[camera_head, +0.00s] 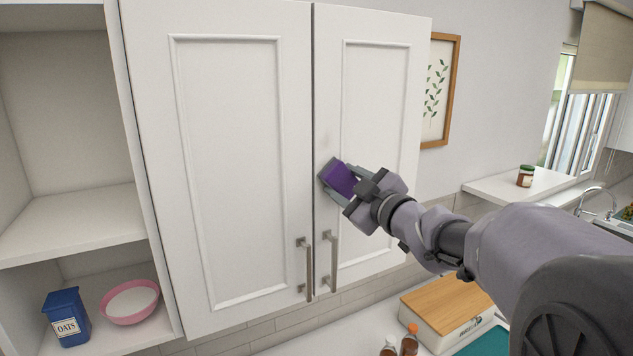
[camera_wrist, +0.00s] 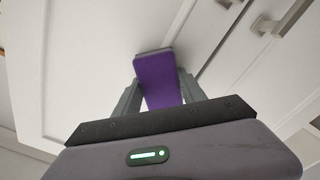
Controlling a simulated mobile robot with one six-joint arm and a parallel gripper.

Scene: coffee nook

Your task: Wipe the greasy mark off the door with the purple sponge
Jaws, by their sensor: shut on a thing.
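The purple sponge (camera_head: 341,180) is held at the right cabinet door (camera_head: 372,110), near that door's left edge and above its handle. My gripper (camera_head: 345,181) is shut on the sponge, with one finger on each side. In the wrist view the purple sponge (camera_wrist: 159,80) sits between the fingers, and its far grey end is at or very near the white door surface (camera_wrist: 100,60); I cannot tell if it touches. A faint greyish smudge (camera_head: 331,147) shows on the right door just above the sponge. Any mark behind the sponge is hidden.
The left cabinet door (camera_head: 225,150) is shut; both doors have metal handles (camera_head: 331,262) low near the middle gap. Open shelves at left hold a blue oats tin (camera_head: 66,318) and a pink bowl (camera_head: 130,302). Bottles (camera_head: 409,340) and a wood-lidded box (camera_head: 447,308) stand below.

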